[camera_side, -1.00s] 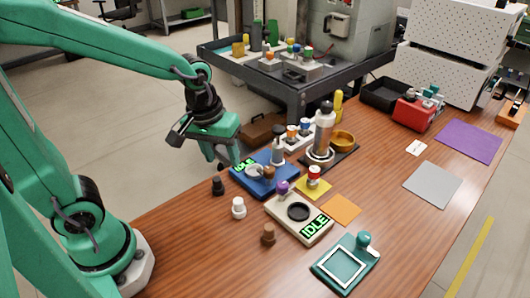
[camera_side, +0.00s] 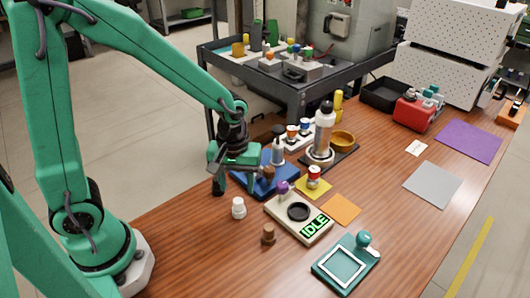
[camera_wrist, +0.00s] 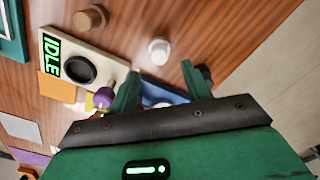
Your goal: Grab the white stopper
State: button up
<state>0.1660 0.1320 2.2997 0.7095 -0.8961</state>
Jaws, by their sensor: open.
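The white stopper (camera_side: 238,208) stands upright on the wooden table near its left edge in the side view. It also shows in the wrist view (camera_wrist: 159,50), above the gap between my fingertips. My gripper (camera_side: 238,184) is open and empty, just behind the stopper and over the blue device's left end. In the wrist view my fingers (camera_wrist: 158,80) are spread apart, and the stopper is outside them. A black stopper (camera_wrist: 206,74) shows beside the right finger in the wrist view.
A brown stopper (camera_side: 268,235) stands in front. The beige device reading IDLE (camera_side: 272,208) carries a purple knob (camera_side: 283,187). The blue device (camera_side: 285,181) is partly behind my gripper. A teal device (camera_side: 323,262) lies at the front. The table left of the brown stopper is clear.

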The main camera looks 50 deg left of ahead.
aim_at(238, 200)
jog(key=shift+f, duration=0.55)
jog(key=shift+f, duration=0.1)
jog(key=shift+s+d+f, duration=0.15)
jog(key=shift+f, duration=2.3)
jog(key=c, duration=1.1)
